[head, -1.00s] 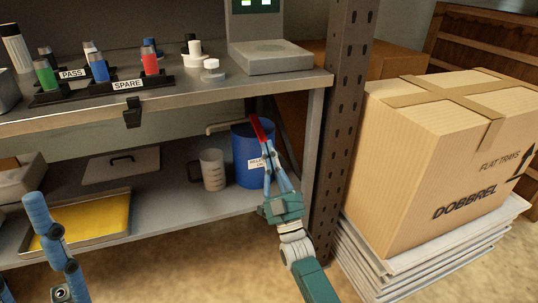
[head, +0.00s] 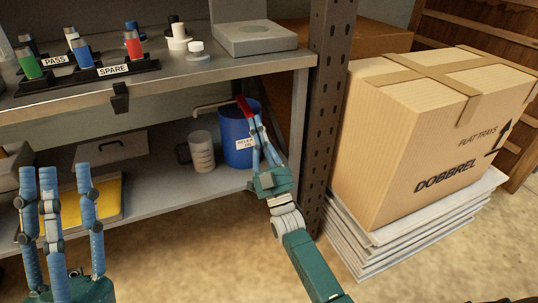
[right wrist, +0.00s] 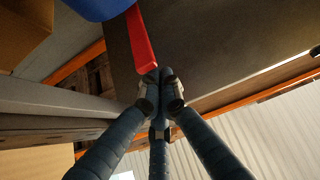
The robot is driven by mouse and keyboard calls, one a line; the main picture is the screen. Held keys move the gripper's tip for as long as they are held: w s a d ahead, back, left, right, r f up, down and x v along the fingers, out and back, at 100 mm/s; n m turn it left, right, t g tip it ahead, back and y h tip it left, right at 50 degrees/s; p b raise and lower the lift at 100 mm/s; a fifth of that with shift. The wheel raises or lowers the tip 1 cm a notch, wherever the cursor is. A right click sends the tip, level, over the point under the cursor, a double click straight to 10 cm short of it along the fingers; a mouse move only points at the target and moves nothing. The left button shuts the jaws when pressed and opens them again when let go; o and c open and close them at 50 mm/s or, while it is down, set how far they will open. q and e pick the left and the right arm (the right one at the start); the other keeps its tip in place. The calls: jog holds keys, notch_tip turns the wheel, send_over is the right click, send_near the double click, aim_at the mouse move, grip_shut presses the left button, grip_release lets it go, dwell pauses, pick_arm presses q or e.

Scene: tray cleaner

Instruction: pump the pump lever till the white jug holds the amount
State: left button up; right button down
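The white jug (head: 203,155), with a dark handle on its left, stands upright on the lower shelf. Its fill level cannot be read. It is beside the labelled blue drum (head: 236,133), under the pale spout (head: 212,107). The red pump lever (head: 244,106) slants at the drum's top; it also shows in the right wrist view (right wrist: 140,40). My right gripper (head: 256,121) has its fingers drawn together at the lever's lower end, partly hiding it (right wrist: 160,76). My left gripper (head: 58,172) is open and empty at lower left, fingers upright and spread.
The upper shelf (head: 175,80) carries racks with coloured bottles and a grey scale (head: 254,38). A yellow tray (head: 95,200) lies on the lower shelf. A perforated post (head: 325,110) and a big carton (head: 425,150) stand right of my right arm.

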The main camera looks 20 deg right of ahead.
pick_arm(q)
jog(key=w+f+g+y+p, duration=0.2)
jog(key=w+f+g, duration=0.4)
jog(key=f, duration=0.3)
jog(key=shift+w+d+f, duration=0.4)
jog(key=shift+w, duration=0.25)
pick_arm(e)
jog(key=s+r+v, duration=0.1)
jog(key=v, duration=0.8)
jog(key=shift+s, duration=0.25)
jog(key=shift+r, duration=0.1)
